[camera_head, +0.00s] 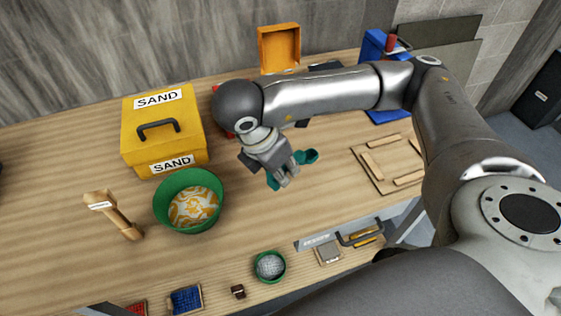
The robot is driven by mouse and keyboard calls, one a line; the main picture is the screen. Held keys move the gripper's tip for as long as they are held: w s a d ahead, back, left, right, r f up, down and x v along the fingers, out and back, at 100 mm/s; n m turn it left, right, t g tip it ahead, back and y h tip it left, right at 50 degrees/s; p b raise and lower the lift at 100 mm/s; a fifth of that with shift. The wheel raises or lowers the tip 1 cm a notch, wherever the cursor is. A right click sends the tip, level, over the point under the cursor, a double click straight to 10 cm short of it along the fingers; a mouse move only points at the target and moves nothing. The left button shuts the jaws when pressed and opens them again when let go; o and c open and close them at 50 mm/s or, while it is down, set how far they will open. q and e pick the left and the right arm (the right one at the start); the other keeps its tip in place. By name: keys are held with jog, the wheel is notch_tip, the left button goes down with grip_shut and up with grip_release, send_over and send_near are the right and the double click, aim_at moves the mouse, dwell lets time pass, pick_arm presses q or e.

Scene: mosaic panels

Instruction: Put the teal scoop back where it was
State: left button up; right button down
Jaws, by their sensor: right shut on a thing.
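The teal scoop (308,157) is near the middle of the wooden table. Parts of it show on both sides of my right gripper (284,178), which is shut on it. The gripper hides the middle of the scoop, and I cannot tell whether the scoop touches the table. A green bowl (163,208) with a yellow and white patterned inside stands to the left of the gripper. A yellow box (137,124) labelled SAND, with a dark handle, stands behind the bowl. My left gripper is not in view.
A small green bowl (258,277) of grey pieces is at the front edge. A wooden frame (382,183) lies right. Orange (265,50) and blue (372,48) holders stand behind. Table between bowl and frame is mostly clear.

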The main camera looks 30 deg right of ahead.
jog(key=w+d+f, duration=0.1)
jog(key=w+f, duration=0.2)
jog(key=w, duration=0.1)
jog(key=w+d+f, duration=0.2)
jog(key=w+f, duration=0.1)
jog(key=w, duration=0.1)
jog(key=w+d+f, duration=0.2)
jog(key=w, duration=0.2)
jog(key=shift+d+f, duration=0.2)
jog(key=shift+f, duration=0.2)
jog(key=shift+w+d+f, duration=0.2)
jog(key=shift+w+f, duration=0.1)
jog(key=shift+f, duration=0.2)
notch_tip(320, 180, down, 2)
jog(key=shift+f+p, duration=0.1)
jog(key=shift+p, duration=0.75)
jog(key=shift+f, duration=0.65)
jog(key=c, duration=1.2)
grip_release()
jog(key=shift+r, duration=0.2)
